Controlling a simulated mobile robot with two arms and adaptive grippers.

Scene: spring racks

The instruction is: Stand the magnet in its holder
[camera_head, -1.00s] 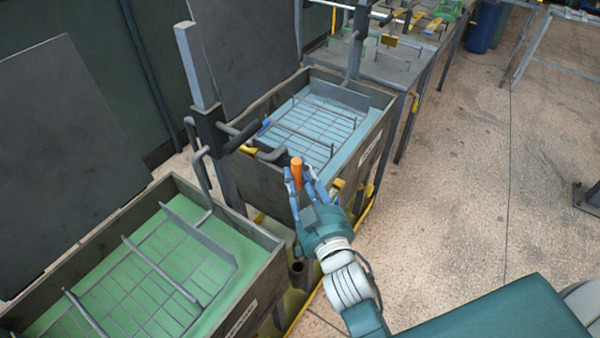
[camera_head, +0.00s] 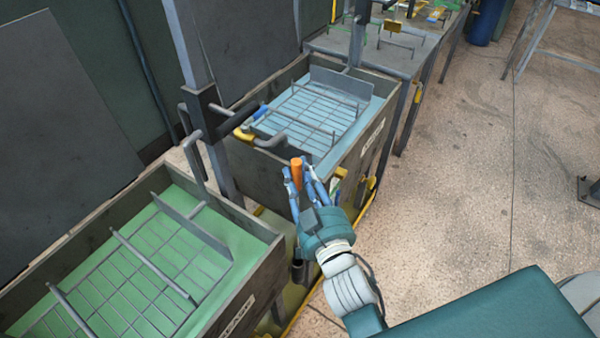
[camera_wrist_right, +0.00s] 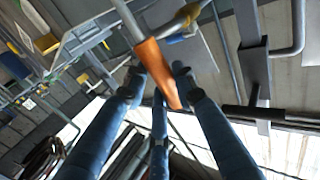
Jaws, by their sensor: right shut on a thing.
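The magnet (camera_head: 297,172), a thin tool with an orange grip, stands upright in my right gripper (camera_head: 304,182), whose blue fingers are shut around it. The right wrist view shows the orange grip (camera_wrist_right: 162,72) between the fingers (camera_wrist_right: 158,80), with a grey rod running from it to the top edge. In the head view the fingers and wrist hide the magnet's lower part. A dark open-topped tube (camera_head: 298,270), which looks like the holder, is below and left of my right wrist, apart from the magnet. My left gripper is not in view.
A green-floored tank (camera_head: 262,262) with a wire rack is at the left. A blue-floored tank (camera_head: 240,172) with another rack is just behind the gripper. A grey post (camera_head: 188,45) with dark bars rises between them. Open floor (camera_head: 450,190) lies right.

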